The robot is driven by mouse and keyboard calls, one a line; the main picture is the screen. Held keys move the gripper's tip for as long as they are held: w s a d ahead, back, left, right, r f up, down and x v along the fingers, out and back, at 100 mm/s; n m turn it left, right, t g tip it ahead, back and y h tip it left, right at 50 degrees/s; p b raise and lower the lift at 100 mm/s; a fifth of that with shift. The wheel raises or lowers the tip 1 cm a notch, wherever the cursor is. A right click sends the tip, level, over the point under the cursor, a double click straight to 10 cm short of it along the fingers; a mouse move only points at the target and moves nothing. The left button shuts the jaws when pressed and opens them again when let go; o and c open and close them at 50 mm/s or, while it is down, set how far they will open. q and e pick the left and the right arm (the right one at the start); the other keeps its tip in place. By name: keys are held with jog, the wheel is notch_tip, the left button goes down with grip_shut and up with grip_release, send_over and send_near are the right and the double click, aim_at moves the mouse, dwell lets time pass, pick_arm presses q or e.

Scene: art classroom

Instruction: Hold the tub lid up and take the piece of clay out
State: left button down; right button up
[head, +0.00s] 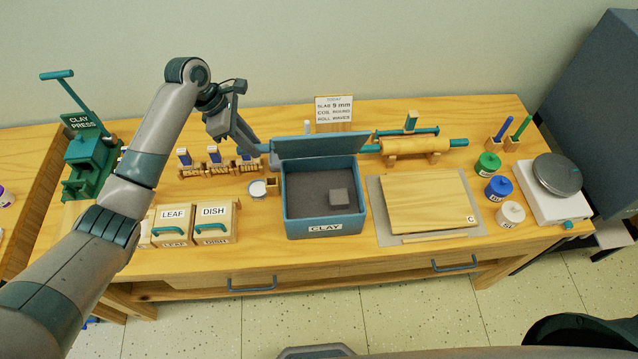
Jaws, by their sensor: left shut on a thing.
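The blue-grey tub (288,213) labelled CLAY stands in the middle of the table. Its lid (322,145) is raised and tilted back at the tub's far side. A small dark grey piece of clay (339,197) lies inside on the tub floor, toward the right. My left gripper (262,149) is at the lid's left edge and is shut on the lid. The exact contact at the fingertips is small in the picture. My right gripper is not in view.
A wooden board (425,200) on a grey mat lies right of the tub. LEAF and DISH boxes (213,222) and a small cup (258,189) stand left. A rolling pin (415,145) rests behind the board. Paint jars (498,188) and a scale (557,187) are at far right.

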pick_arm(q)
jog(key=shift+w, duration=0.15)
jog(key=shift+w+r, duration=0.25)
jog(key=shift+w, duration=0.35)
dwell(0.5)
